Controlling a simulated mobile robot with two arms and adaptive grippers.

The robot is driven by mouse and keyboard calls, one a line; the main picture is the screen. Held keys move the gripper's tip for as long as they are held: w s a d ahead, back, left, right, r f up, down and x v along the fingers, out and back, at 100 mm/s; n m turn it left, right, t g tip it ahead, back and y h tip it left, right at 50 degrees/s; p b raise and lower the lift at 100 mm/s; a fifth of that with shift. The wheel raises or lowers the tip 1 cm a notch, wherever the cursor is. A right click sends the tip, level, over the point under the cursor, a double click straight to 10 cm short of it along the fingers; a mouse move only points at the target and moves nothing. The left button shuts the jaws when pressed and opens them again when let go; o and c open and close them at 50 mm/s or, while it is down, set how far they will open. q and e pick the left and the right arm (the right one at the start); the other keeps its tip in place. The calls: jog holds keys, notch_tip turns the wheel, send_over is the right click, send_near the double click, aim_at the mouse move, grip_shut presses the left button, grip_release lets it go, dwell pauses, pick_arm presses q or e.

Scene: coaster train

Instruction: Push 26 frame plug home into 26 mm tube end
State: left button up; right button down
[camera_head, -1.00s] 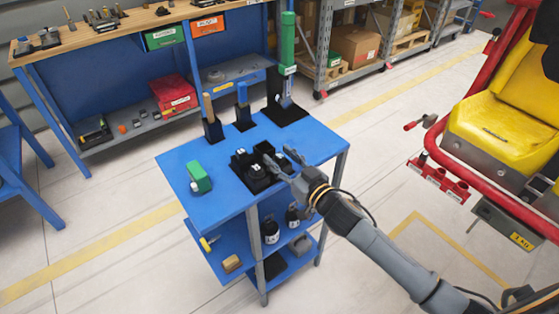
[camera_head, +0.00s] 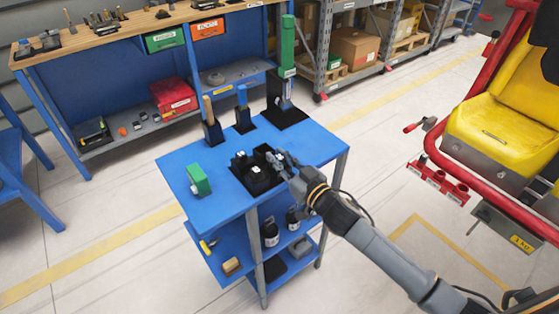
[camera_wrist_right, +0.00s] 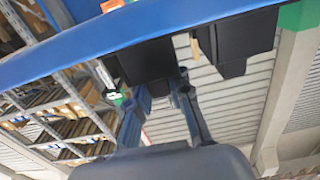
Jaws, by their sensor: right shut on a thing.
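My right gripper (camera_head: 276,161) is at the right side of a black tray (camera_head: 236,175) on the blue cart, its fingers drawn close together on a small dark piece that I cannot make out clearly. Several black blocks with white labels (camera_head: 257,174) sit in the tray beside it. In the right wrist view, my right gripper (camera_wrist_right: 165,80) points at dark block shapes (camera_wrist_right: 146,62) along the blue edge. I cannot tell which piece is the 26 frame plug. My left gripper is out of view.
The blue cart top (camera_head: 205,158) also carries a green block (camera_head: 199,180), upright tools in black holders (camera_head: 212,132) and a tall green-handled tool (camera_head: 287,50). Bottles (camera_head: 270,232) stand on its lower shelf. Floor is clear between cart and yellow seat (camera_head: 495,125).

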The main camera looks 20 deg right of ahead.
jog(key=shift+r, duration=0.45)
jog(key=s+d+r, duration=0.1)
jog(key=s+r, duration=1)
jog(key=s, duration=0.3)
jog(key=shift+r, duration=0.4)
jog(key=shift+d+f, duration=0.1)
jog(key=shift+f, duration=0.05)
